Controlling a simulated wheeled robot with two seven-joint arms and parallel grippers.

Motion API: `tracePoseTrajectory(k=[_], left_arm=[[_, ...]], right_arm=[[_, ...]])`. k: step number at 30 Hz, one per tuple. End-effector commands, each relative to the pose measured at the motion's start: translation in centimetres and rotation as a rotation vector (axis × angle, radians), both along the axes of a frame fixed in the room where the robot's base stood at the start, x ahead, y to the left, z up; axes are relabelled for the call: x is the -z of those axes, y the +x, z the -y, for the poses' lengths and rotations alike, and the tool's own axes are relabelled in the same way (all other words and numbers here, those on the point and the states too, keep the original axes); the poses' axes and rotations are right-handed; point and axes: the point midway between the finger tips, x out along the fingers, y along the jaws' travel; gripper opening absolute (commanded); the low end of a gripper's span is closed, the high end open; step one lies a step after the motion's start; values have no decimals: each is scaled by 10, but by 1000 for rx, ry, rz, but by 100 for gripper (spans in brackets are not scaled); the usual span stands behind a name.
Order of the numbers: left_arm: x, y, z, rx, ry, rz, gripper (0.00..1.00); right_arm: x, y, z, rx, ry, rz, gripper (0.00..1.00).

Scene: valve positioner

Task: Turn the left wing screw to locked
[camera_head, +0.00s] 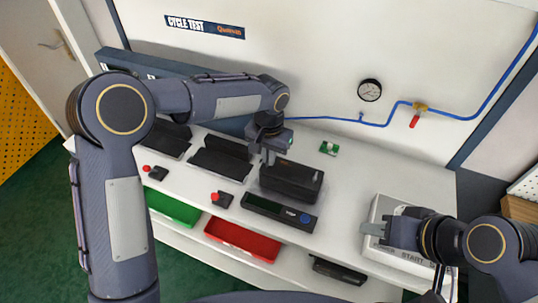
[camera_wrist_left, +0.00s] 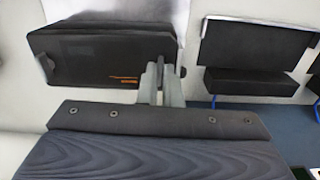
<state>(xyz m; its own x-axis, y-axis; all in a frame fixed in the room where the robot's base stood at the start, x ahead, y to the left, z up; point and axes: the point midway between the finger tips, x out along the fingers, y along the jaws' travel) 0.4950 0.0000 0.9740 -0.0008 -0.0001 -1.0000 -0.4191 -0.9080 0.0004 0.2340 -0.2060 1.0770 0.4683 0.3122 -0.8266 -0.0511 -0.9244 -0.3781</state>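The black positioner box (camera_head: 291,181) lies on the white bench in the head view and also fills the upper left of the left wrist view (camera_wrist_left: 100,55). My left gripper (camera_head: 268,157) points down at the box's left end. In the left wrist view its pale fingers (camera_wrist_left: 160,82) are close together at that end, with a dark piece showing between and beside them. The left wing screw is mostly hidden there, so a firm grip cannot be told. A dark knob (camera_wrist_left: 46,66) shows at the other end. My right gripper (camera_head: 373,230) is over the white START box, its gap unclear.
Black open cradles (camera_head: 222,158) stand left of the box. A display unit (camera_head: 279,211) lies in front of it. Red (camera_head: 242,240) and green (camera_head: 172,207) bins hang below the front edge. A gauge (camera_head: 369,90) and blue pipe are on the wall. The white START box (camera_head: 378,212) is at right.

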Motion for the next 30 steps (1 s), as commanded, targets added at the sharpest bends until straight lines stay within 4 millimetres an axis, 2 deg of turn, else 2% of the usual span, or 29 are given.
tracePoseTrajectory(k=[8, 30], left_arm=[[-1, 0, 0, 163, 0, 1, 0], [-1, 0, 0, 860, -1, 1, 0]], right_arm=[[0, 0, 0, 0, 0, 0, 36], [-7, 0, 0, 0, 0, 0, 36]])
